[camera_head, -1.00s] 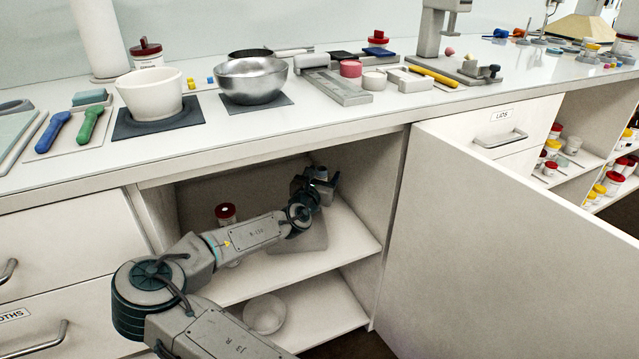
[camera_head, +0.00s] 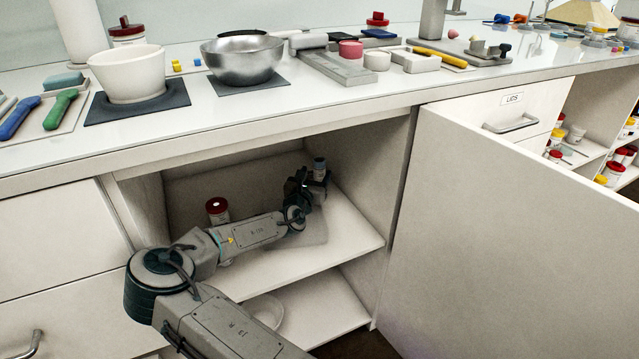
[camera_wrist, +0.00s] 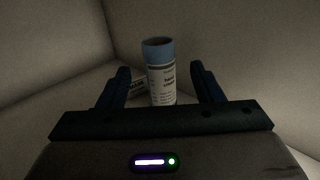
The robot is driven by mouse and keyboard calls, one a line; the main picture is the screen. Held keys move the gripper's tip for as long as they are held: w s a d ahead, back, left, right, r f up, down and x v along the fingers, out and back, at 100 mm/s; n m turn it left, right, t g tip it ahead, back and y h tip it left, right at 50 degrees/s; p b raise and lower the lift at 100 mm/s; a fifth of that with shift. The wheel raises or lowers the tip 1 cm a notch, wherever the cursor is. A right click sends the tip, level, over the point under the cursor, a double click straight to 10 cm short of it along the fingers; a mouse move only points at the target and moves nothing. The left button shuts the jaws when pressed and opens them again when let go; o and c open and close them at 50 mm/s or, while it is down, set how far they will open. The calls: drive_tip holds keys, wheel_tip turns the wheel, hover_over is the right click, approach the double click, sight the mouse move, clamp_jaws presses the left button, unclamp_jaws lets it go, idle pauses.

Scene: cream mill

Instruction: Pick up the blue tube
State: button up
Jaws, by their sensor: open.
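The blue tube (camera_wrist: 160,72) stands upright in the wrist view, with a blue upper part and a white printed label. It is between and slightly beyond the two dark fingers of my gripper (camera_wrist: 162,88), which are apart with a gap on each side of it. Its lower end is hidden behind the gripper body. In the head view the tube (camera_head: 319,168) is small, at the back right of the cabinet's upper shelf, and my gripper (camera_head: 312,183) is right at it, partly covering it.
A white jar with a red lid (camera_head: 217,209) stands on the upper shelf (camera_head: 345,238), left of my arm. A bowl (camera_head: 268,311) is on the lower shelf. The cabinet's right wall (camera_head: 378,170) is close to my gripper. The open door (camera_head: 500,250) stands to the right.

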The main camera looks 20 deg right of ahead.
sight(317, 170)
drive_tip(key=b+x, duration=0.1)
drive_tip(key=x, duration=0.3)
drive_tip(key=shift+w+d+f+b, duration=0.1)
drive_tip(key=shift+b, duration=0.2)
drive_tip(key=shift+w+d, duration=0.2)
drive_tip(key=shift+w, duration=0.1)
drive_tip(key=c, duration=1)
